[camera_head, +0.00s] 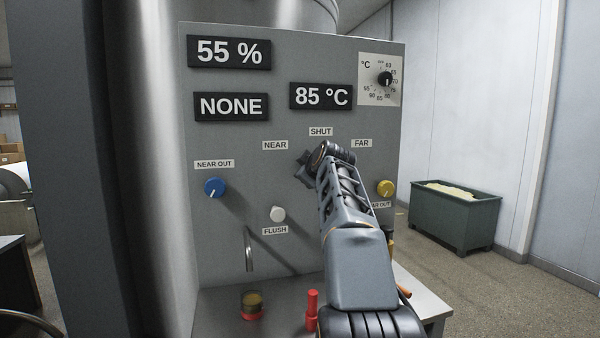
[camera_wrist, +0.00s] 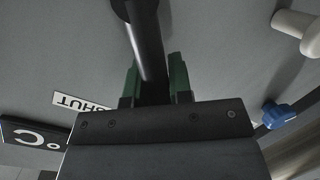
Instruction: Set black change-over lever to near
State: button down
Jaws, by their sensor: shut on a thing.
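The black change-over lever (camera_wrist: 146,45) is a dark round bar in the wrist view, running from the top edge down between the green fingertips of my gripper (camera_wrist: 154,82). My gripper is shut on the lever. In the head view my gripper (camera_head: 305,170) is against the panel, below and between the NEAR label (camera_head: 275,145) and the SHUT label (camera_head: 320,132). There my gripper and wrist hide most of the lever, so its exact angle is unclear. The FAR label (camera_head: 361,143) is to the right. A display (camera_head: 231,107) reads NONE.
A blue knob (camera_head: 214,187) is left of my gripper, a white FLUSH knob (camera_head: 278,214) below it and a yellow knob (camera_head: 386,188) right of my arm. A bent spout (camera_head: 248,250) sits above a small jar (camera_head: 252,305). Red items (camera_head: 311,308) stand on the bench.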

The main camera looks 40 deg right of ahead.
jog(key=shift+f, duration=0.1)
jog(key=c, duration=1)
grip_release()
jog(key=shift+c, duration=0.2)
jog(key=v, duration=1.3)
jog(key=shift+s+a+b, duration=0.15)
jog(key=shift+s+b, duration=0.2)
